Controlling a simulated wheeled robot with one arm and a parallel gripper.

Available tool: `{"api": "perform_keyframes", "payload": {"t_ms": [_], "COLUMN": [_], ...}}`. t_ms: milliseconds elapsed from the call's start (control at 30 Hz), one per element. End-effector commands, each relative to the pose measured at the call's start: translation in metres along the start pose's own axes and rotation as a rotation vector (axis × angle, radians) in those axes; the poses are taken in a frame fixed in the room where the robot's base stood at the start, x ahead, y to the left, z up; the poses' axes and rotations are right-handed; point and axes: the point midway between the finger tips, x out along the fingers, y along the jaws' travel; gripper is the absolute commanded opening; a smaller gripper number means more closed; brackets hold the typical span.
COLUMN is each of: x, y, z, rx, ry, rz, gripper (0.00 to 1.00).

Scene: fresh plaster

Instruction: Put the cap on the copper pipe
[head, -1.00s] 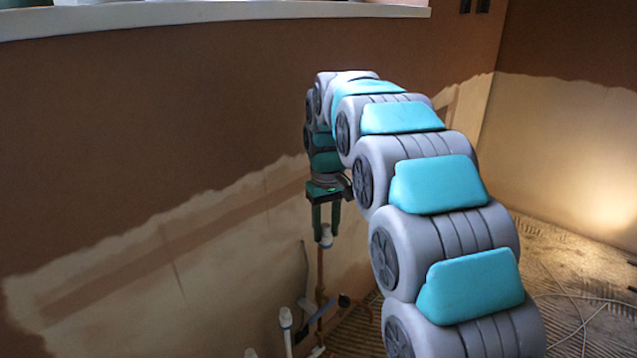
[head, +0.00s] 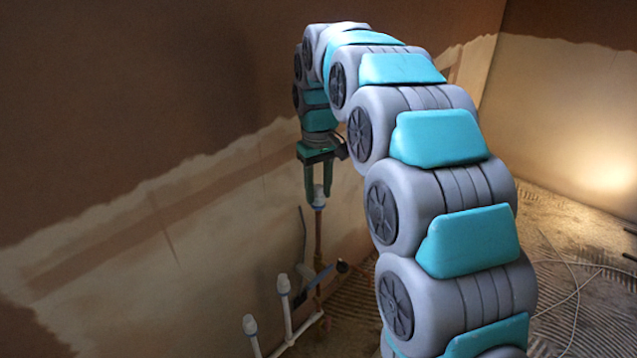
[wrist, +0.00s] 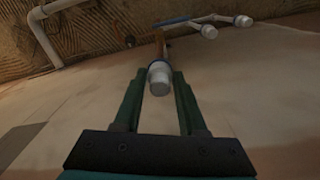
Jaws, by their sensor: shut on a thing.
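My gripper (head: 318,184) points down near the wall and is shut on a white cap (head: 319,197). In the wrist view the cap (wrist: 160,78) sits between the two green fingertips. The copper pipe (head: 319,235) stands upright directly below the cap in the head view. In the wrist view the pipe (wrist: 159,45) shows just beyond the cap, in line with it. The cap appears to meet the pipe's top, but I cannot tell how far it is seated.
Two white pipes with white tops (head: 283,284) (head: 249,324) stand left of the copper pipe, lower down. A blue lever (head: 317,279) sits low by the copper pipe. The half-plastered wall (head: 180,235) is close behind. A loose cable (head: 570,290) lies on the ridged floor at right.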

Motion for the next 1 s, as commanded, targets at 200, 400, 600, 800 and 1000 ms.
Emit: {"api": "perform_keyframes", "payload": {"t_ms": [200,400,600,800,1000], "x": [0.0105,0.0103,0.0109,0.0115,0.0130], "y": [0.0000,0.0000,0.0002,0.0001,0.0001], "z": [0.0006,0.0004,0.0014,0.0013,0.0014], "rx": [0.000,0.000,0.001,0.000,0.001], "ry": [-0.001,-0.001,-0.002,-0.001,-0.002], "rz": [0.000,0.000,0.000,0.000,0.000], "gripper": [0.00,0.00,0.00,0.00,0.00]}}
